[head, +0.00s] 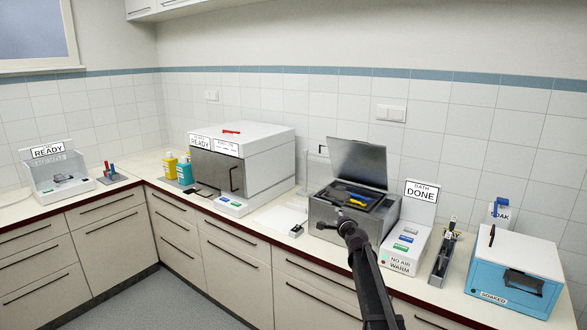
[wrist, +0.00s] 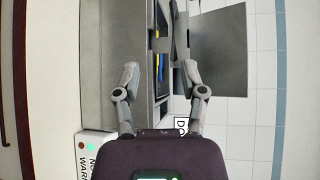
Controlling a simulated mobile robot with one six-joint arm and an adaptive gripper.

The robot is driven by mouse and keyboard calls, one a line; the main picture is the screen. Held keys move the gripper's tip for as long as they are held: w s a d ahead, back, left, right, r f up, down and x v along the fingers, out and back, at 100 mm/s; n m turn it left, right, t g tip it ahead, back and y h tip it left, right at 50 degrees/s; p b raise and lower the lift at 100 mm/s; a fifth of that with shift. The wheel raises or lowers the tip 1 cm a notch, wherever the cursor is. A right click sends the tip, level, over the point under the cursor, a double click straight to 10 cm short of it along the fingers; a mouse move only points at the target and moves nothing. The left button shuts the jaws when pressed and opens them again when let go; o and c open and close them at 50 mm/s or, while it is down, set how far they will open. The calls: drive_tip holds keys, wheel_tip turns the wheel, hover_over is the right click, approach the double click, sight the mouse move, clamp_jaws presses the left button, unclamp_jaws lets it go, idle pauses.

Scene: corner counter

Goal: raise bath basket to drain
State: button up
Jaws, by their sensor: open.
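The bath (head: 330,215) is a grey steel box on the right-hand counter, its lid (head: 358,163) standing open. The bath basket (head: 378,203) shows as a dark tray in the bath's opening, with blue and yellow items in it. A narrow strip of the basket also shows in the wrist view (wrist: 162,62). My gripper (head: 345,222) is at the bath's front, partly hiding it. In the wrist view my gripper (wrist: 160,72) has its fingers apart with nothing held between them. The basket's handle cannot be made out clearly.
A blue-and-white box (head: 510,275) is farther right. A white cabinet (head: 240,160) is left. Some counter is clear between cabinet and bath.

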drive_tip(key=s+a+f+n+g, duration=0.2)
drive_tip(key=s+f+n+g, duration=0.15)
drive_tip(key=s, duration=0.35)
drive_tip(key=s+a+f+n+g+y, duration=0.1)
drive_tip(key=s+f+n+g, duration=0.1)
drive_tip(key=s+f+n, duration=0.3)
drive_tip(key=s+a+f+n+g, duration=0.2)
drive_tip(key=s+g, duration=0.1)
drive_tip(key=s, duration=0.5)
drive_tip(key=s+d+f+n+g+h, duration=0.1)
drive_tip(key=s+d+n+g, duration=0.1)
drive_tip(key=s, duration=0.6)
drive_tip(key=s+d+f+n+g+h, duration=0.1)
drive_tip(key=s+f+n+g, duration=0.1)
drive_tip(key=s, duration=0.6)
drive_tip(key=s+d+f+n+g+h, duration=0.2)
drive_tip(key=s+g, duration=0.1)
drive_tip(key=s, duration=0.5)
drive_tip(key=shift+d+f+n, duration=0.25)
drive_tip(key=shift+d+n, duration=0.05)
drive_tip(key=shift+n, duration=0.05)
drive_tip(key=shift+g, duration=0.25)
